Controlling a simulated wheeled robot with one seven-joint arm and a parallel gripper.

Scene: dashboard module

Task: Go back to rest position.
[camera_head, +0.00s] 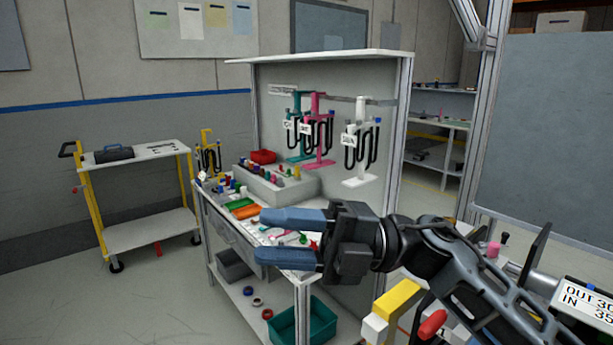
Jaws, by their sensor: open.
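My gripper (268,238) is in the middle of the head view, with its two blue fingers pointing left. The fingers are apart and I see nothing between them but the workbench behind. My arm reaches in from the lower right. The gripper shows in front of the workbench (226,232), hiding part of its top and right side. I cannot tell how far the gripper is from the bench.
Small coloured parts and an orange tray (246,212) lie on the bench. A teal crate (318,322) is below. A yellow trolley (150,240) stands left. Dashboard parts (398,297) are at lower right. Floor at lower left is clear.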

